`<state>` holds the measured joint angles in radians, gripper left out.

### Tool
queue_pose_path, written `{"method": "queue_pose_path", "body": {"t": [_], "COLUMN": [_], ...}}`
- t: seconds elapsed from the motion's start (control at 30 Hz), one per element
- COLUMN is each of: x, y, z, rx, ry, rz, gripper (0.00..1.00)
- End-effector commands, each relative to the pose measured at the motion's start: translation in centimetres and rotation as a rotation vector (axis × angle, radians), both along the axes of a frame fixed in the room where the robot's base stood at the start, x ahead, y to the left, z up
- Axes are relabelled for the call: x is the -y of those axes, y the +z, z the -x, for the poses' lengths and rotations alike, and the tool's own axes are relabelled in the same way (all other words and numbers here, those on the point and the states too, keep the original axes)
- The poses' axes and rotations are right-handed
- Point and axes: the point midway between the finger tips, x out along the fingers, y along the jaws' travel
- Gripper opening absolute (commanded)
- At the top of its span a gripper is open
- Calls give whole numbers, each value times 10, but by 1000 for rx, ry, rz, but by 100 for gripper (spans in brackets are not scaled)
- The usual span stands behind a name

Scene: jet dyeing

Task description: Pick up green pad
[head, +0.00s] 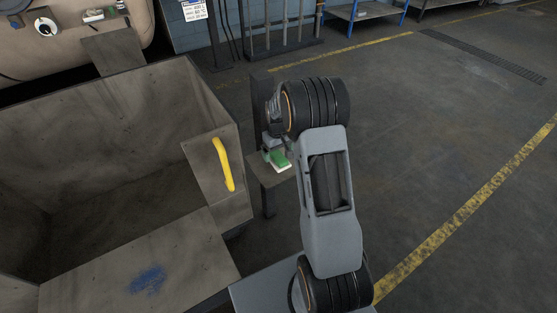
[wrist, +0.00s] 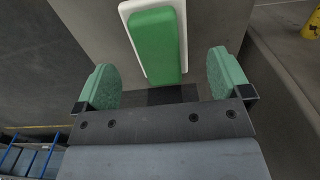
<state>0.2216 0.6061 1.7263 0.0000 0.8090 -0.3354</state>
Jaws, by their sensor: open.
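The green pad (wrist: 157,45) lies on a white backing (wrist: 128,9) in the wrist view, a long flat block with rounded ends. It sits on a small grey shelf (head: 258,171); in the head view the green pad (head: 279,158) shows small beside my arm, partly hidden. My gripper (wrist: 163,85) is open, with one green-lined finger to the left and one to the right of the pad's near end. Neither finger visibly touches the pad. In the head view my wrist hides most of the gripper.
A large grey metal bin (head: 105,120) with a yellow handle (head: 222,164) stands left of the shelf. A dark post (head: 262,105) rises behind the shelf. Blue-framed tables (head: 362,10) stand at the back. The floor to the right is clear, with yellow lines.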

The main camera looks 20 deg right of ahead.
Motion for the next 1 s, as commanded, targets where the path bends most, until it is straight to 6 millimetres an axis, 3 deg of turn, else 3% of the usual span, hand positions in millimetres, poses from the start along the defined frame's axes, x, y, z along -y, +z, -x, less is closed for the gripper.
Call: {"method": "queue_pose_path", "body": {"t": [0.2, 0.43, 1.0], "x": [0, 0, 0], "y": [-30, -31, -31], "z": [0, 0, 0], "rx": [-2, 0, 0], "ry": [0, 0, 0], "rz": [-1, 0, 0], "gripper": [96, 96, 42]}}
